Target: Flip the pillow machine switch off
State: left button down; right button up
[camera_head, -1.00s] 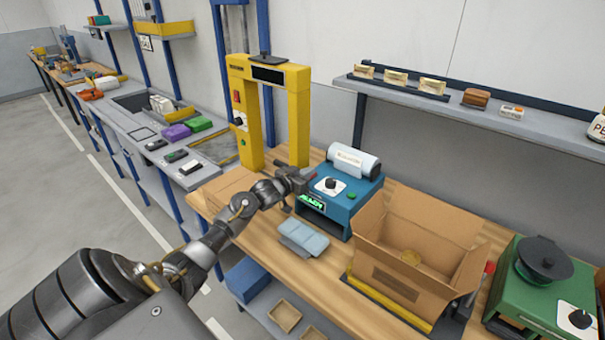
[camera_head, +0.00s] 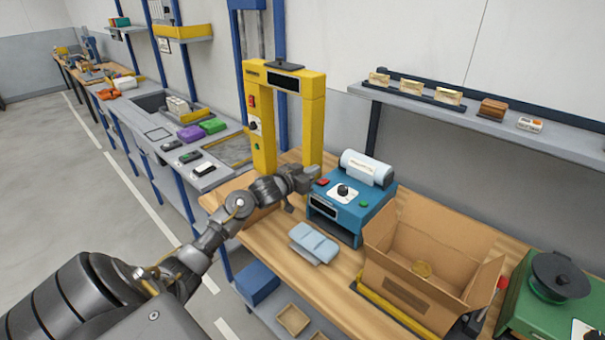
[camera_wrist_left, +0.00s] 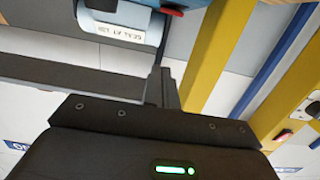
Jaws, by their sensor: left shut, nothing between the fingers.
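The pillow machine (camera_head: 350,208) is a blue box on the wooden bench, with a white film roll (camera_head: 366,167) on top. Its front display (camera_head: 323,209) is dark. In the left wrist view the closed fingers (camera_wrist_left: 163,88) point toward the machine, with the roll (camera_wrist_left: 122,24) and red part (camera_wrist_left: 172,12) at the top. My right gripper is out of view.
A yellow frame (camera_head: 256,120) stands close behind and left of my gripper. Light-blue pillows (camera_head: 314,242) lie in front of the machine. An open cardboard box (camera_head: 412,296) and a green machine (camera_head: 540,305) stand to the right. A shelf (camera_head: 500,131) runs above.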

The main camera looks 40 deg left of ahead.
pick_arm(q)
jog(key=shift+s+a+r+b, duration=0.15)
jog(key=shift+s+r, duration=0.3)
jog(key=shift+s, duration=0.7)
jog(key=shift+s+r+b, duration=0.25)
jog(key=shift+s+r, duration=0.15)
jog(key=shift+s, duration=0.75)
